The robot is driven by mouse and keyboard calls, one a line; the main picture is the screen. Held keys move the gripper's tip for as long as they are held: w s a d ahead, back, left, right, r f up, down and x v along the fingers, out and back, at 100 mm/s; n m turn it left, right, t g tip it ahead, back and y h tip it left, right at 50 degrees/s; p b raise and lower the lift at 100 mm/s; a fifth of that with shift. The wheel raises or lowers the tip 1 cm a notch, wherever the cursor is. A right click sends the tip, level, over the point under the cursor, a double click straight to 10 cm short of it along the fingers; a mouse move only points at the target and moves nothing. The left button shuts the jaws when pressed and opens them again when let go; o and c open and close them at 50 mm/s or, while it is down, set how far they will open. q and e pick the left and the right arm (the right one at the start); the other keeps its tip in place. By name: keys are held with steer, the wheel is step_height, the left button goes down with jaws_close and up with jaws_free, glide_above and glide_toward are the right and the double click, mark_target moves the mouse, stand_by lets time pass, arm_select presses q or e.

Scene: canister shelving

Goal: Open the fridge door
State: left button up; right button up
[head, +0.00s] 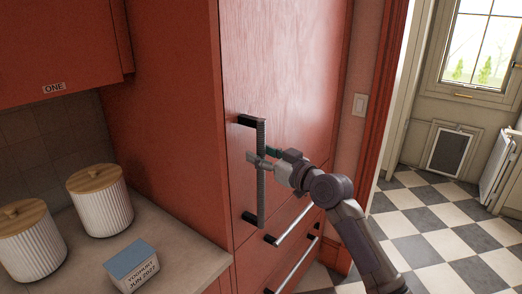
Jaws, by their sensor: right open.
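The fridge door (285,75) is a tall red panel in the middle of the head view, flush with the red cabinet around it. Its long dark vertical handle (261,190) stands off the panel on two black mounts near the left edge. My right gripper (258,161) is open at the middle of the handle, with its fingers at the bar; I cannot tell whether they touch it. My left gripper is not in view.
Drawers with bar handles (294,224) sit below the door. A counter on the left holds two ribbed canisters with wooden lids (100,203) (31,241) and a labelled box (132,266). Checkered floor (440,215) lies open at the right, beyond a doorway.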

steer(key=shift+w+a, duration=0.25)
jaws_close()
steer(key=shift+d+f, duration=0.1)
